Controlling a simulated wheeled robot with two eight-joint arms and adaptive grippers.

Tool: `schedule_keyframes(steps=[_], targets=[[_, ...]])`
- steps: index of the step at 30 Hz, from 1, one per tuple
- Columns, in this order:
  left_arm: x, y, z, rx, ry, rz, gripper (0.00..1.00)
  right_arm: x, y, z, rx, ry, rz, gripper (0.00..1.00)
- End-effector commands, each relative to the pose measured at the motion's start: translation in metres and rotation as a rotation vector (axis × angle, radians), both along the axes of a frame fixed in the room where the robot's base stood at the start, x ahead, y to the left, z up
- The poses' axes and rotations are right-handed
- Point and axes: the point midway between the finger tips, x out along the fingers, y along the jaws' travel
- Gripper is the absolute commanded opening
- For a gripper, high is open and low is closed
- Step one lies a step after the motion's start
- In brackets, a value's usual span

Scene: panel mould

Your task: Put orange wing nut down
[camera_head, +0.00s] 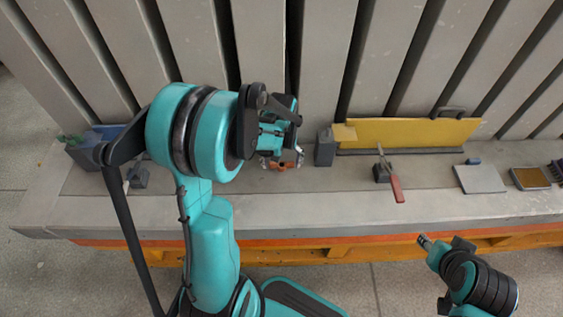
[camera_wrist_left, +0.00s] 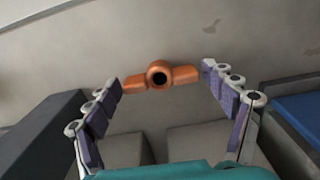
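The orange wing nut (camera_wrist_left: 158,77) spans the space between the two fingertips of my left gripper (camera_wrist_left: 162,77) in the left wrist view. In the head view, the wing nut (camera_head: 281,165) shows as a small orange patch at the tips of my left gripper (camera_head: 284,160), low over the grey ledge. Whether it touches the ledge is not clear. My right gripper (camera_head: 425,241) is at the lower right, away from the ledge; its fingers are too small to read.
A grey block (camera_head: 325,147) stands just right of my left gripper. Beyond it are a yellow panel (camera_head: 405,132), a red-handled clamp (camera_head: 396,188), a grey plate (camera_head: 480,179) and an ochre tray (camera_head: 530,178). A blue bin (camera_head: 108,131) is at left. The ledge front is bare.

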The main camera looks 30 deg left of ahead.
Motion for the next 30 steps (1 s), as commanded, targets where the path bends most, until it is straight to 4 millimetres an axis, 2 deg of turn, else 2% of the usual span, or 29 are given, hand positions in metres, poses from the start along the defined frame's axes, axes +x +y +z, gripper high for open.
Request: schedule_keyframes(steps=[9,13,17,24,30], targets=[[0.0,0.0,0.001,0.0,0.0,0.0,0.92,0.0,0.0,0.001,0.0,0.0,0.0,0.4],[0.0,0.0,0.009,0.0,0.0,0.0,0.92,0.0,0.0,0.007,0.0,0.0,0.0,0.4],[0.0,0.0,0.033,0.0,0.0,0.0,0.92,0.0,0.0,0.017,0.0,0.0,0.0,0.4],[0.0,0.0,0.088,0.0,0.0,0.0,0.92,0.0,0.0,0.037,0.0,0.0,0.0,0.4],[0.0,0.0,0.116,0.0,0.0,0.0,0.92,0.0,0.0,0.046,0.0,0.0,0.0,0.4]])
